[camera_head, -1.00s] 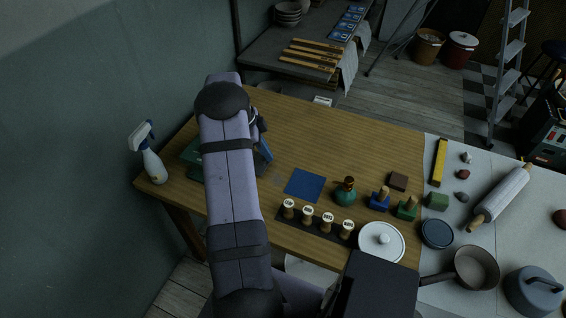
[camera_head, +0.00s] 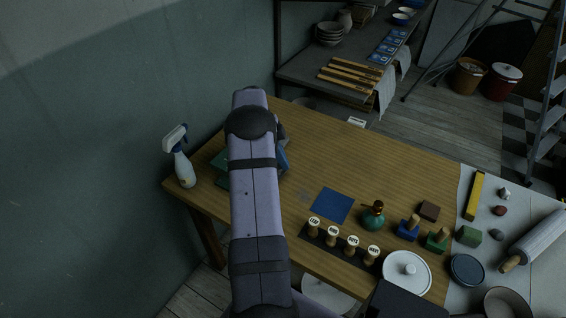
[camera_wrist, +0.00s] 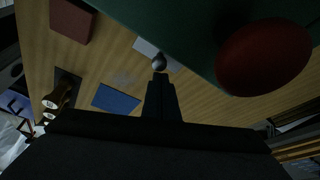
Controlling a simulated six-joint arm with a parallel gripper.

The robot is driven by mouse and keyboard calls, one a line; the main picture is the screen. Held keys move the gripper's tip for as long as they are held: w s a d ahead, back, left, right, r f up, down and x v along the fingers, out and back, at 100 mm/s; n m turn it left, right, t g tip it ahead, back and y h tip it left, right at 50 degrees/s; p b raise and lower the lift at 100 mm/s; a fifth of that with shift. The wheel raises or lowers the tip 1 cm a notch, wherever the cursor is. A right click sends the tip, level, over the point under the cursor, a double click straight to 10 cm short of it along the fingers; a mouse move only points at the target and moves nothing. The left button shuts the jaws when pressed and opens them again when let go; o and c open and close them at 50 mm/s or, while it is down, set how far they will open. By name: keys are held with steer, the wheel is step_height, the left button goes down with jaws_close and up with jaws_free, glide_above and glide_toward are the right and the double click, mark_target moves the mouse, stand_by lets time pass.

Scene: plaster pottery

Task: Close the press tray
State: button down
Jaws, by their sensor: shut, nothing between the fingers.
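The green press (camera_head: 219,162) stands at the left end of the wooden table, mostly hidden behind my arm in the head view. A blue part (camera_head: 284,158) shows just right of my arm; I cannot tell whether it is the tray. In the wrist view, the press's dark green body (camera_wrist: 195,25) is overhead with a large red round part (camera_wrist: 264,57). A small grey knob (camera_wrist: 159,63) sits by a pale strip (camera_wrist: 147,47), likely the tray front. My gripper (camera_wrist: 160,82) is shut and empty, its tips close to the knob; I cannot tell whether they touch.
A spray bottle (camera_head: 182,163) stands left of the press. A blue square (camera_head: 332,205) lies flat on the table.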

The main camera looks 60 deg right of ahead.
steer(key=s, duration=0.1)
steer(key=s+d, duration=0.1)
steer(key=s+r, duration=0.1)
steer(key=shift+s+d, duration=0.15)
steer(key=shift+d, duration=0.15)
steer(key=b+v, duration=0.1)
steer(key=v, duration=0.8)
steer(key=shift+a+r+b, duration=0.15)
steer(key=shift+r+b, duration=0.05)
steer(key=shift+b, duration=0.15)
